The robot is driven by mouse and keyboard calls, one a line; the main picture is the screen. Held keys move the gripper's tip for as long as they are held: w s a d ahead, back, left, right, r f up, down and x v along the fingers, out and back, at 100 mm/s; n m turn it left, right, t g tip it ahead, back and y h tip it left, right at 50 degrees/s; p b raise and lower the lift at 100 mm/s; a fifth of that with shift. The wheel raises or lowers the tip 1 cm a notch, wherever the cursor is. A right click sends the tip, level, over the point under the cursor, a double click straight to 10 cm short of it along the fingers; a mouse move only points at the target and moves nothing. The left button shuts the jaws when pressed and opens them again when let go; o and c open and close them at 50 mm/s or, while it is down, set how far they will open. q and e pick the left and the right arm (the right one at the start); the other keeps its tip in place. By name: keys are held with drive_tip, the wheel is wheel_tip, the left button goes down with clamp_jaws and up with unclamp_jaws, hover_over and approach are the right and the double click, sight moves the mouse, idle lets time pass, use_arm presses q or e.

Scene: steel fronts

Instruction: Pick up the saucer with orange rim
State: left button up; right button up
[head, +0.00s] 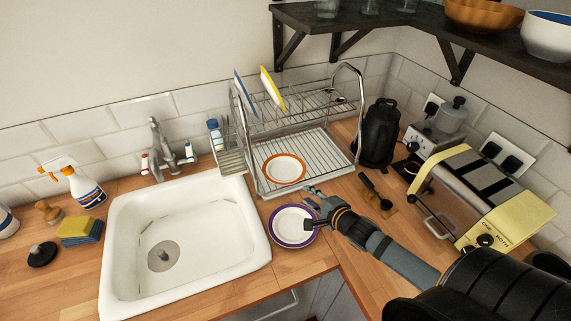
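The saucer with the orange rim (284,168) is white inside and lies on the lower tier of the chrome dish rack (322,150), near its front left. My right gripper (309,207) comes in from the lower right. Its fingers are spread and nothing shows between them. In the picture it is just below and right of the orange-rimmed saucer, apart from it, and overlaps the right side of a purple-rimmed saucer (288,226) on the counter. Whether it touches that saucer I cannot tell. My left gripper is not in view.
A white sink (190,286) is left of the rack. A yellow-rimmed plate (271,90) and a blue-rimmed plate (244,94) stand on the upper tier. A dark shelf (420,35) hangs above.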

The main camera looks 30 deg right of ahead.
sight(290, 183)
drive_tip(key=shift+w+a+f+b, duration=0.15)
drive_tip(key=shift+w+a+b, duration=0.3)
drive_tip(key=shift+a+b, duration=0.4)
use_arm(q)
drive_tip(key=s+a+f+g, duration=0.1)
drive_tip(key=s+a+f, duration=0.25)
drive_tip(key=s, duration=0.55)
use_arm(e)
drive_tip(key=shift+x, duration=0.75)
drive_tip(key=shift+w+d+f, duration=0.35)
drive_tip(key=shift+w, duration=0.2)
drive_tip(key=shift+w+f+b, duration=0.2)
drive_tip(key=shift+w+b, duration=0.15)
drive_tip(key=shift+w, duration=0.7)
drive_tip(key=x, duration=0.3)
drive_tip(key=shift+w+a, duration=0.1)
drive_tip(key=shift+a, duration=0.05)
clamp_jaws()
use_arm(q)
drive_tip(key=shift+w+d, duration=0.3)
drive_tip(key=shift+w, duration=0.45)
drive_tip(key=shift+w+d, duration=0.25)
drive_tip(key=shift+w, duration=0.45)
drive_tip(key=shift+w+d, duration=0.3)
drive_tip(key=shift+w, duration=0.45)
